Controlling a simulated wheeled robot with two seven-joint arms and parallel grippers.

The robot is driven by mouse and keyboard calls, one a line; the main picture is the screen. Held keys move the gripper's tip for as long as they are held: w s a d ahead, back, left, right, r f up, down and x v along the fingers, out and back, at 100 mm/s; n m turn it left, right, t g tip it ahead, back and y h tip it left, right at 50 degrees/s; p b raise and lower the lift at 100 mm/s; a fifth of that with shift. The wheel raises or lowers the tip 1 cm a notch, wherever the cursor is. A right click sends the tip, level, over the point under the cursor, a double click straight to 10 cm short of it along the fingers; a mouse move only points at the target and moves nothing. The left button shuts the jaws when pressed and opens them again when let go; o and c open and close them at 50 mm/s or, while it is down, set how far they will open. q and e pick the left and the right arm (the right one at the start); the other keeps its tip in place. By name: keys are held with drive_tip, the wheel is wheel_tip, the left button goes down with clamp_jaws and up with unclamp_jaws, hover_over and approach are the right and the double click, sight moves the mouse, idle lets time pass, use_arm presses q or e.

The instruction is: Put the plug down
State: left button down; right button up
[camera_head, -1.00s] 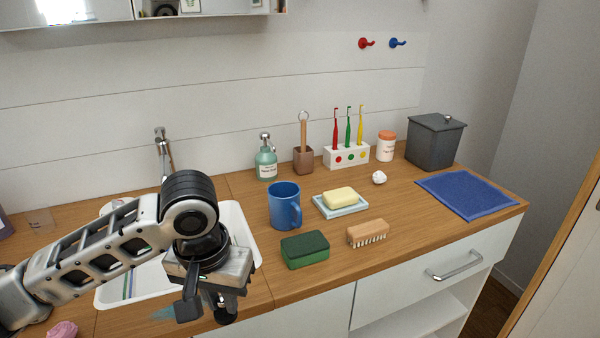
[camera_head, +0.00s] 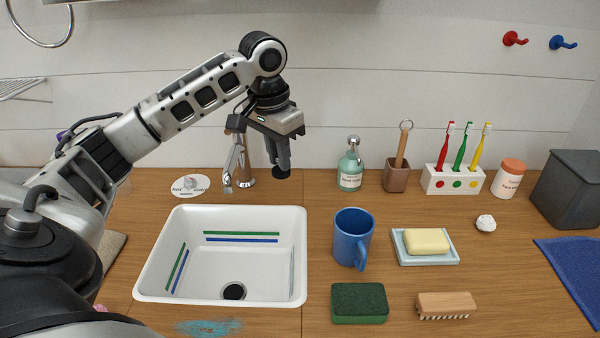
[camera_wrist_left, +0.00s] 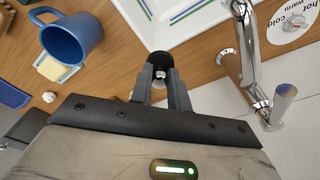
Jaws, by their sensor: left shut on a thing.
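My left gripper (camera_head: 281,160) is shut on a black plug (camera_head: 281,173) and holds it up near the faucet, behind the back right part of the sink in the head view. The plug also shows between the fingertips in the left wrist view (camera_wrist_left: 160,59). The white sink (camera_head: 145,272) is set in the wooden counter, with a dark drain hole (camera_head: 233,291) near its front. The chrome faucet (camera_head: 245,179) stands behind the sink, close to the left of the gripper. My right gripper is not in view.
A blue mug (camera_head: 353,238), a green sponge (camera_head: 359,303), a soap dish (camera_head: 443,259) and a brush (camera_head: 446,305) stand right of the sink. A soap dispenser (camera_head: 350,167) is at the back. A teal smear (camera_head: 208,327) marks the front edge. The sink is empty.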

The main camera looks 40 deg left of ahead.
use_arm(q)
drive_tip(key=w+a+f, duration=0.2)
drive_tip(key=w+f, duration=0.1)
drive_tip(key=w+a+f, duration=0.2)
drive_tip(key=w, duration=0.1)
drive_tip(key=w+a+f+p, duration=0.1)
drive_tip(key=w+a+f, duration=0.1)
drive_tip(key=w+f, duration=0.1)
drive_tip(key=shift+w+f, duration=0.3)
drive_tip(key=shift+w, duration=0.25)
drive_tip(key=shift+w+a+f, duration=0.2)
drive_tip(key=shift+a+f, duration=0.05)
drive_tip(key=shift+f, duration=1.7)
drive_tip(key=shift+f, duration=0.1)
drive_tip(key=c, duration=1.6)
unclamp_jaws()
drive_tip(key=shift+o, duration=1.3)
